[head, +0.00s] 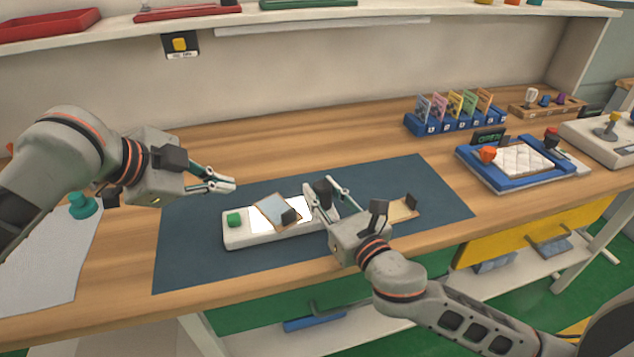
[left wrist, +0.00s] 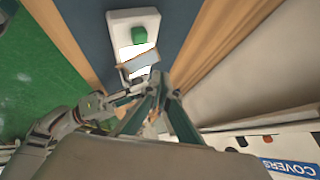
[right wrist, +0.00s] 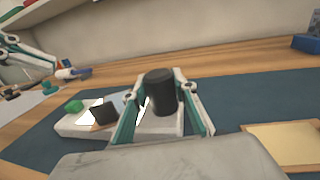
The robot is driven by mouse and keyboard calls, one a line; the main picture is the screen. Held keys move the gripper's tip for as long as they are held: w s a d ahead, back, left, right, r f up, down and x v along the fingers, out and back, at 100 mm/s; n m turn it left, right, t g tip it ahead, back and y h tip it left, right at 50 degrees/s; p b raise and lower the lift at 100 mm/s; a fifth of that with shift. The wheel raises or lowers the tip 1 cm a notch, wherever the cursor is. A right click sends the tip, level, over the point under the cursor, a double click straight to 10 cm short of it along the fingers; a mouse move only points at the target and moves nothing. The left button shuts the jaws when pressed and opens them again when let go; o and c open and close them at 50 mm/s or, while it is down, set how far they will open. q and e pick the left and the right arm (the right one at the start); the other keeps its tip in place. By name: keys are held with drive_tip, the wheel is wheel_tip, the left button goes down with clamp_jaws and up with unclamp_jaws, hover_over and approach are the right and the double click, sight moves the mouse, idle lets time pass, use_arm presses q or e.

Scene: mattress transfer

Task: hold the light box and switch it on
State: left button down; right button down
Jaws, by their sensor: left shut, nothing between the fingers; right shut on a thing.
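The light box (head: 250,238) is a long white box on the dark blue mat, with a green button (head: 234,219) at its left end and a bright white panel (head: 268,222). A framed pale blue slide (head: 277,210) with a black block lies tilted across the panel. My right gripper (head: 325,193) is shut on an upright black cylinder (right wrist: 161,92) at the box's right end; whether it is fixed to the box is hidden. My left gripper (head: 226,186) is shut and empty, above and behind the button. The button also shows in the left wrist view (left wrist: 139,35).
A second framed slide (head: 402,209) with a black block lies right of my right gripper. A blue rack of cards (head: 455,124) and a blue-framed tray (head: 482,177) stand at the right. A white sheet (head: 50,255) and teal object (head: 84,205) are at the left.

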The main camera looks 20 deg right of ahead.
drive_tip(key=c, duration=1.5)
unclamp_jaws()
drive_tip(key=shift+r, duration=0.1)
